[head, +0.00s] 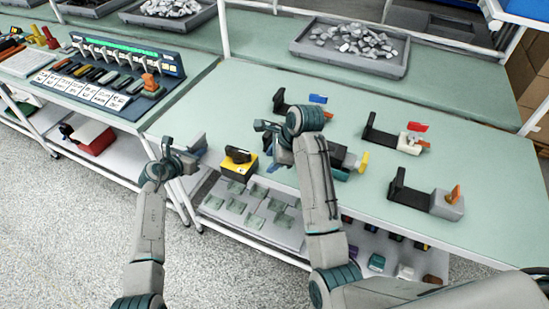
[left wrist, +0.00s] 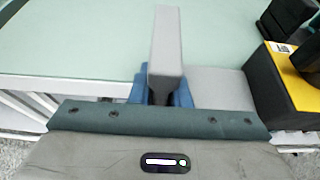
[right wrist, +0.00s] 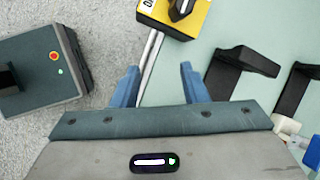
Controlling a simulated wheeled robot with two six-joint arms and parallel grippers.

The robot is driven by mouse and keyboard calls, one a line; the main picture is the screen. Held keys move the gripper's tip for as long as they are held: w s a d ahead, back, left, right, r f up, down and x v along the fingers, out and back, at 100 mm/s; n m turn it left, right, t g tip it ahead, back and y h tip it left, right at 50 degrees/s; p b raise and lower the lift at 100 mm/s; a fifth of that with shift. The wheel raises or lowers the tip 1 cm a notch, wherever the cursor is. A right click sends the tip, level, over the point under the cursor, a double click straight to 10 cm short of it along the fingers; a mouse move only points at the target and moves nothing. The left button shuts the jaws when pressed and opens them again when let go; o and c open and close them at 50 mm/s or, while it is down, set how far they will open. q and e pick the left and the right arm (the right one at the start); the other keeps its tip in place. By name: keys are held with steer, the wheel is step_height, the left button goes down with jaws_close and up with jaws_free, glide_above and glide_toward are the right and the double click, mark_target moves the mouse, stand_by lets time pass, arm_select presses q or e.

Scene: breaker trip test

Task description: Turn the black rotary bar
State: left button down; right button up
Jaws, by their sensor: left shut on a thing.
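The black rotary bar (head: 238,154) sits on top of a yellow box (head: 237,168) at the table's front edge. The bar also shows at the top of the right wrist view (right wrist: 181,8). My left gripper (head: 197,152) is left of the yellow box, its blue fingers shut on a pale grey upright bar (left wrist: 166,50). A grey body (left wrist: 222,88) lies beside that bar, towards the yellow box. My right gripper (right wrist: 157,80) is just right of the yellow box, its blue fingers apart and nothing between them. It does not touch the rotary bar.
Breaker units with black brackets stand to the right, with red (head: 416,127), orange (head: 454,194) and yellow (head: 363,162) levers. A tray of grey pieces (head: 395,67) stands behind. A lower shelf (head: 225,217) lies below the front edge.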

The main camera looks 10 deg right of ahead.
mark_target(244, 152)
steer(key=shift+s+d+r+g+h, duration=0.2)
steer(key=shift+s+r+g+h, duration=0.15)
steer(key=shift+h, duration=0.15)
steer(key=shift+f, duration=0.1)
steer(key=w+a+f+m+t+y, duration=0.1)
steer(key=w+a+m+y, duration=0.1)
steer(key=a, duration=0.1)
steer(key=w+a+m+t+y, duration=0.1)
steer(key=w+a+t+y, duration=0.1)
steer(key=a+y, duration=0.1)
steer(key=w+a+f+m+t+y, duration=0.1)
steer(key=w+a+m+t+y, duration=0.1)
steer(key=w+a+y, duration=0.1)
steer(key=shift+a+f+m+t, duration=0.25)
steer(key=shift+a+f+m, duration=0.05)
steer(key=shift+a, duration=0.05)
stand_by(0.6)
jaws_close()
